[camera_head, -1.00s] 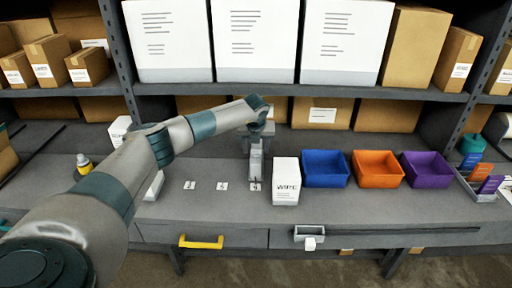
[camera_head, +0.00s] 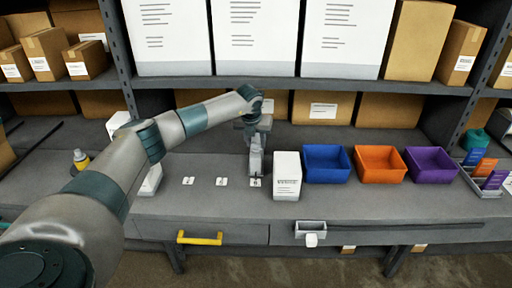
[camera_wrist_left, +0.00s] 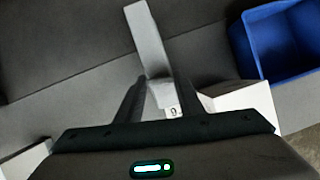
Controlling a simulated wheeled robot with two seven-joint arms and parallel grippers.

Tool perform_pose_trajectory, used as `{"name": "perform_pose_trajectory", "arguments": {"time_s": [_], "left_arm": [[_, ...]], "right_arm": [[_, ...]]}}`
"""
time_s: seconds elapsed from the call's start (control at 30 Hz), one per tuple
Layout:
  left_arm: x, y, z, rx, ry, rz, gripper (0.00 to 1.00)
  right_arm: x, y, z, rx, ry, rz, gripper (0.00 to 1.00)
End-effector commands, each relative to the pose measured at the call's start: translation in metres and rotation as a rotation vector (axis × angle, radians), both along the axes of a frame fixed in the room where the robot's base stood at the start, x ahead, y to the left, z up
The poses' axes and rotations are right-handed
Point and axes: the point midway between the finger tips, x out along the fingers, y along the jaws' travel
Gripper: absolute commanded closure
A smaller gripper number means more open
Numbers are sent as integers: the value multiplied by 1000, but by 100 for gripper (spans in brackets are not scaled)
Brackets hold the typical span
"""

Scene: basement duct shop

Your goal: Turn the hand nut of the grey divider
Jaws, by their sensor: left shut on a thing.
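My left gripper (camera_head: 256,168) points down at the bench, just left of a white box (camera_head: 287,176). In the left wrist view its two fingers (camera_wrist_left: 158,100) are closed in on a light grey bar-like piece (camera_wrist_left: 149,40), which stretches away between them. This piece looks like part of the grey divider. I cannot make out the hand nut; the fingers and the gripper body hide that area. A small marked white card (camera_wrist_left: 173,111) lies at the fingertips. My right gripper is in neither view.
Blue (camera_head: 326,164), orange (camera_head: 379,165) and purple (camera_head: 431,164) bins stand to the right of the white box. Two small white cards (camera_head: 205,182) lie left of the gripper on clear bench top. A shelf (camera_head: 330,84) with large white boxes runs above.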

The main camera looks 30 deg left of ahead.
Motion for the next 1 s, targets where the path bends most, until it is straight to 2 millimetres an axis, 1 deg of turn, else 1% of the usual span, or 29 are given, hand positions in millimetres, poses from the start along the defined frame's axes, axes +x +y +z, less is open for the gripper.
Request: {"name": "perform_pose_trajectory", "arguments": {"time_s": [0.03, 0.4, 0.7, 1.0], "left_arm": [[1, 1, -5, -1, -3, -32, 88], [1, 4, -4, -1, -7, -369, 88], [1, 6, -2, -2, -6, -653, 88], [3, 7, 0, -2, -7, -938, 88]], "right_arm": [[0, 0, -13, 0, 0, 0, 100], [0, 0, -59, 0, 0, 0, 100], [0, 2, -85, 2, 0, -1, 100], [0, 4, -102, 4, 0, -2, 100]]}}
